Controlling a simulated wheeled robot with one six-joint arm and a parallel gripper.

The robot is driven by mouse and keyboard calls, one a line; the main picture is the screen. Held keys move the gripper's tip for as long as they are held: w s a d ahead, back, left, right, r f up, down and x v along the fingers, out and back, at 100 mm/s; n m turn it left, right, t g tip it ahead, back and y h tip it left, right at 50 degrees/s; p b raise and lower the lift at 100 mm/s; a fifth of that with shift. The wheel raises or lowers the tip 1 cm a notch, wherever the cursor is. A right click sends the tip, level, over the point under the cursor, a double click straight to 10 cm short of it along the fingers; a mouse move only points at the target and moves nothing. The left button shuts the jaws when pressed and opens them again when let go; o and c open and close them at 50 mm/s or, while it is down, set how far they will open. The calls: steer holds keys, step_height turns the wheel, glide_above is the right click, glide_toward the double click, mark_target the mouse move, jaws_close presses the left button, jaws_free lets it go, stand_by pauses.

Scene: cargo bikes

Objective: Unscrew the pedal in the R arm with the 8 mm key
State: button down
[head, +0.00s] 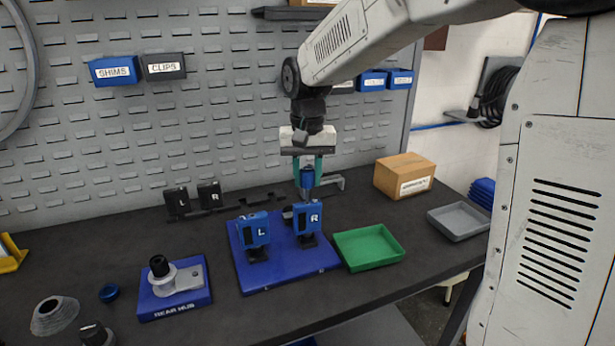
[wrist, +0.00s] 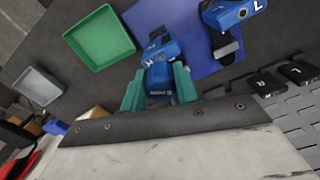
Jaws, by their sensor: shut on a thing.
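The blue R arm (head: 308,219) stands upright on a blue base plate (head: 262,283), beside the blue L arm (head: 254,231). My gripper (head: 307,172) points down above the R arm, its teal fingers shut on a blue key handle (head: 306,182) with small lettering I cannot read. In the wrist view my gripper (wrist: 159,88) holds the blue handle (wrist: 158,78) right by the R arm (wrist: 162,46). I cannot tell whether the key tip is seated. A dark part, perhaps the pedal, shows at the R arm's left side, mostly hidden.
A green tray (head: 368,246) lies right of the base plate, with a grey tray (head: 458,221) and a cardboard box (head: 404,176) beyond. Black L (head: 177,201) and R (head: 209,195) blocks stand behind left. A rear hub stand (head: 175,290) is front left.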

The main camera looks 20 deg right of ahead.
stand_by(0.3)
steer(key=n, duration=0.6)
steer(key=shift+d+f, duration=0.1)
steer(key=shift+s, duration=0.1)
steer(key=shift+n, duration=0.4)
steer(key=n, duration=0.6)
steer(key=shift+d, duration=0.1)
steer(key=shift+n, duration=0.5)
steer(key=n, duration=0.5)
steer(key=shift+d+f, duration=0.1)
steer(key=shift+n, duration=0.4)
